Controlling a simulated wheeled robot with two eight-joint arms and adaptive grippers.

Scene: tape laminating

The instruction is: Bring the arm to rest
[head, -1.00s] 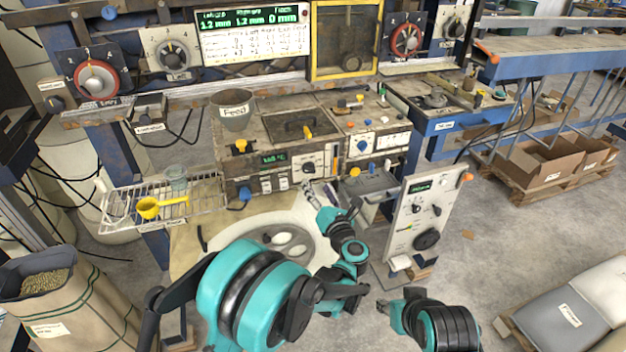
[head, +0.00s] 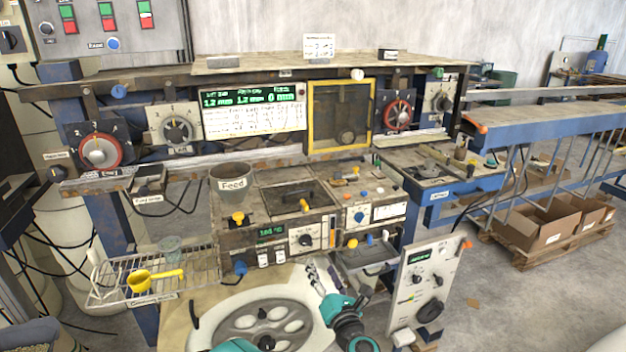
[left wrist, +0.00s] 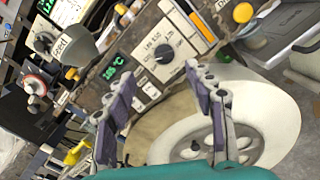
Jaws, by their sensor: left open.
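I cannot tell whether a fingertip touches the box.
A wire rack (head: 110,283) with a yellow scoop (head: 140,280) stands at the left. A grey feed cup (head: 233,177) sits on the box. An upright white control panel (head: 430,280) is close on the right. Open floor (head: 510,300) lies farther right.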

